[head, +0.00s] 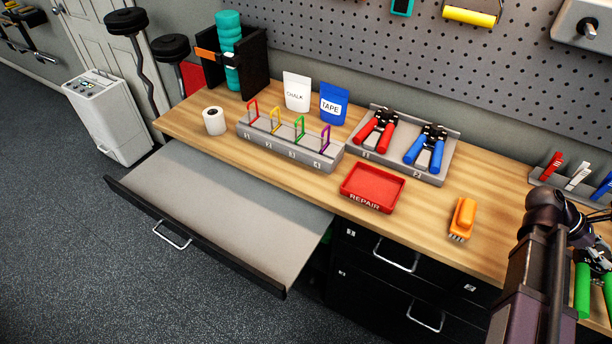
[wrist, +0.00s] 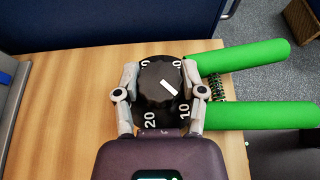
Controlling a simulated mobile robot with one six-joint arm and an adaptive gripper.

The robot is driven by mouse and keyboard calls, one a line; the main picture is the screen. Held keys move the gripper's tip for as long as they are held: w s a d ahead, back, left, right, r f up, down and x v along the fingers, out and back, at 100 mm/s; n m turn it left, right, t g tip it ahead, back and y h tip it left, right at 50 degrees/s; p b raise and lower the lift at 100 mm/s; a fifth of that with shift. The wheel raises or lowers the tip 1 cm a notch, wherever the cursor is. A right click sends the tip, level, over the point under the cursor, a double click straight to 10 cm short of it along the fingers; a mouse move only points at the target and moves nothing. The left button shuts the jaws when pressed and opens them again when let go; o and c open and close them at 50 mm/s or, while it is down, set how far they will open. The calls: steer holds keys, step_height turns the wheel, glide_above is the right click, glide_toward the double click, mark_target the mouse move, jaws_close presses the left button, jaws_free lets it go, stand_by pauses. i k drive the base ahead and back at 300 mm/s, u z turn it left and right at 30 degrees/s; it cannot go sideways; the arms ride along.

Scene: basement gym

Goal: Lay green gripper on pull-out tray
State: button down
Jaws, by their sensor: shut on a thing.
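The green gripper is a hand trainer with two green handles and a black numbered dial (wrist: 158,100). In the wrist view my gripper (wrist: 160,75) is shut on the dial, one finger on each side. The green handles (wrist: 245,115) point right, past the wooden edge. In the head view the green gripper (head: 583,290) shows at the lower right, partly hidden by my arm; whether it touches the bench is unclear. The pull-out tray (head: 225,205) is a bare grey surface, pulled out from the bench's left front, far left of my gripper.
On the workbench (head: 430,225) stand a red REPAIR tray (head: 371,188), an orange brush (head: 463,218), a rack with blue-handled and red-handled grippers (head: 405,147), a numbered holder with coloured clips (head: 290,148) and a white roll (head: 214,121). A pegboard wall rises behind.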

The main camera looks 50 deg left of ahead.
mark_target(242, 199)
steer(key=u, duration=0.05)
steer(key=k, duration=0.6)
steer(key=u, duration=3)
